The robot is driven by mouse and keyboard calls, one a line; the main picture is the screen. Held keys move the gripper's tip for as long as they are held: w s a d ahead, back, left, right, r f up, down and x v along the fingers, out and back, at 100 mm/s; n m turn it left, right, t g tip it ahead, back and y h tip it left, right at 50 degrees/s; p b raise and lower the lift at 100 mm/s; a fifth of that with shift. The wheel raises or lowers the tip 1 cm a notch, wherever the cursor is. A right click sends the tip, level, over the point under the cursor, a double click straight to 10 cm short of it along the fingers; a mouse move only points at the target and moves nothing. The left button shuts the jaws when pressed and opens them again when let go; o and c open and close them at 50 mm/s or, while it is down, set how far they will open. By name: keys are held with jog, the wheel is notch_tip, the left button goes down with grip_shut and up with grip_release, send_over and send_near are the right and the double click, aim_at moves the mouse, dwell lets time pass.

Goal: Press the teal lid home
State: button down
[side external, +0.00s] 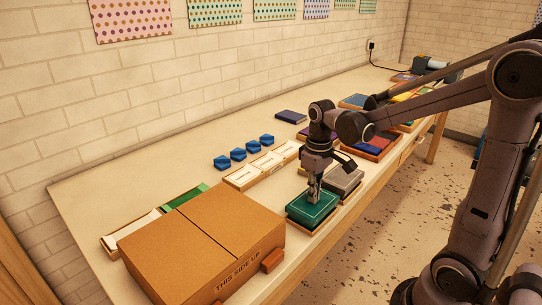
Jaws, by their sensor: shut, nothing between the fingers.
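The teal lid (304,212) sits on a shallow tan box (300,228) near the front edge of the table. The lid has a pale outline on its top. It looks roughly level, but I cannot tell whether it is fully seated. My gripper (312,200) points down with its fingers shut and empty. The fingertips are at the lid's top, near its middle; I cannot tell whether they touch it or hover just above.
A large cardboard box (200,246) stands close on the left. A grey block (343,181) is just behind the lid. White-topped trays (262,167) and several blue pieces (238,154) lie toward the wall. Bare tabletop (130,175) shows at the back left.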

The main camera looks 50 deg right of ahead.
dwell(0.4)
notch_tip(320, 180, up, 8)
dwell(1.0)
jog(key=s+a+f+t, duration=0.3)
jog(key=s+a+t, duration=0.2)
jog(key=a+t, duration=0.2)
jog(key=shift+s+a, duration=0.15)
jog(key=shift+a, duration=1.1)
